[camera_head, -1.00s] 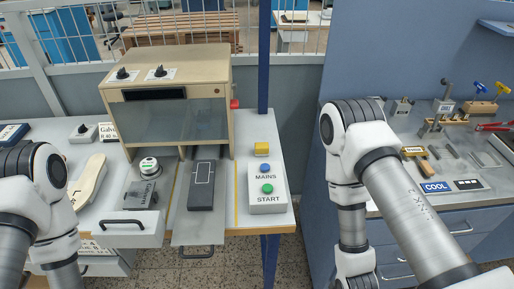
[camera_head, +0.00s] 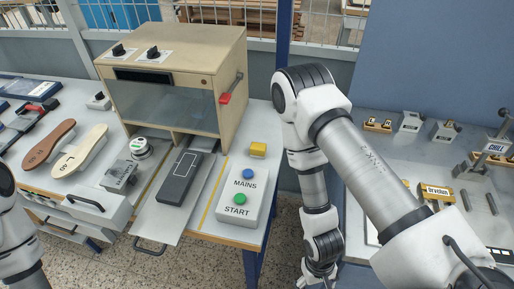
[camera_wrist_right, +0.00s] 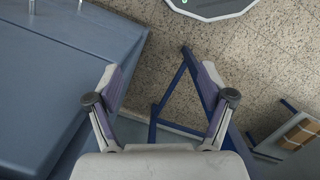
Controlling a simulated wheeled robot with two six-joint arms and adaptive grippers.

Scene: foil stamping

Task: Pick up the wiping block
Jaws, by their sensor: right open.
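No thing in view is marked as the wiping block, and I cannot tell for sure which it is. A small yellow block (camera_head: 258,149) sits on the left bench, behind the white MAINS/START button box (camera_head: 240,196). My right gripper (camera_wrist_right: 161,85) is open in the right wrist view, with nothing between its fingers. It hangs above the speckled floor, between the two benches, and touches nothing visible. In the head view my right arm bends down in the gap to the right of the button box. Only part of my left arm shows at the left edge; its gripper is out of view.
The stamping machine (camera_head: 172,85) stands on the left bench with a red-handled lever (camera_head: 226,97) on its side. Two shoe soles, brown (camera_head: 50,143) and tan (camera_head: 81,150), lie left of it.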

